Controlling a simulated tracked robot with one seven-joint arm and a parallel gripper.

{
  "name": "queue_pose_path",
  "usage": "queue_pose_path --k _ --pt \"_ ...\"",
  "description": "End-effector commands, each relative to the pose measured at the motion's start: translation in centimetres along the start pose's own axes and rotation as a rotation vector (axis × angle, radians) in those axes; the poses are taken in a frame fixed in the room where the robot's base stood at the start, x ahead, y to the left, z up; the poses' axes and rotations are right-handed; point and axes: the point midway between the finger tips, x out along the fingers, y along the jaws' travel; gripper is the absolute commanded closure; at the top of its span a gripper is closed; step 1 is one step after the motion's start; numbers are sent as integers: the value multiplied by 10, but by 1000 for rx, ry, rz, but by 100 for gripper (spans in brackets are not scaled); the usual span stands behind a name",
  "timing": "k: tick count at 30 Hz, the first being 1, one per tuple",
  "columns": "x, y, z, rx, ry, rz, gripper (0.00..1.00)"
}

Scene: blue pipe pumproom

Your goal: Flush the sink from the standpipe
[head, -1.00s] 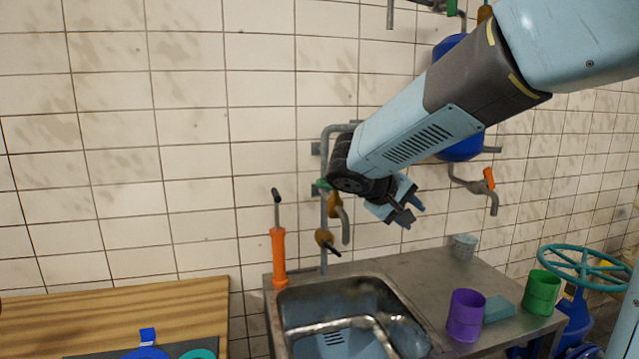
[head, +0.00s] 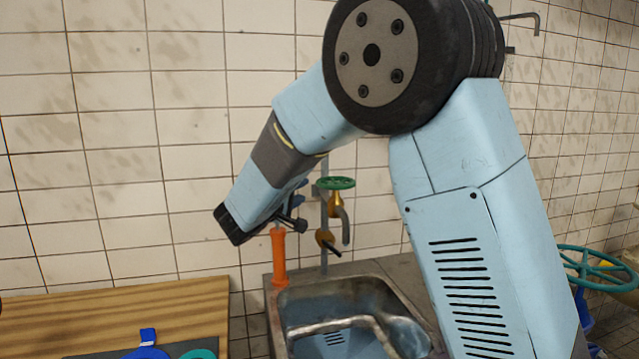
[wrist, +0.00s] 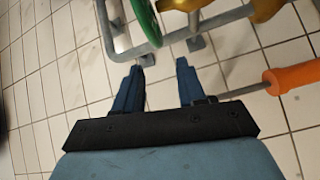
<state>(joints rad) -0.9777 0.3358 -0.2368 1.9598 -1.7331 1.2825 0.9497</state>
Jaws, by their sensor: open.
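The steel sink (head: 390,283) is set in the counter below the wall. The grey standpipe (head: 324,265) rises behind it. It carries a green handwheel (head: 336,183) over a brass valve and a downturned spout (head: 345,228), with a lower brass valve with a black lever (head: 325,240). In the wrist view, my gripper (wrist: 160,64) is open and empty, with the green handwheel (wrist: 147,20) and grey pipe just beyond its fingertips. I see no contact. In the head view, my wrist is left of the handwheel and mostly hides the gripper.
An orange-handled tool (head: 278,262) stands upright at the sink's left corner, close to my gripper; its handle also shows in the wrist view (wrist: 292,78). A wooden worktop (head: 120,310) is at left. A large teal wheel (head: 600,268) is at right. My arm hides the right counter.

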Motion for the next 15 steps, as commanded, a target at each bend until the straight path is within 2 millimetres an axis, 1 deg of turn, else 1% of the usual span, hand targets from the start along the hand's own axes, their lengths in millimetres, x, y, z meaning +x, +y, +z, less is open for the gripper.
queue_pose_path --k 1,6,15 --pt "10 0 1 0 -4 1 60" --pt "40 0 1 -1 -4 1 60" --pt "88 0 1 -1 -4 0 60"
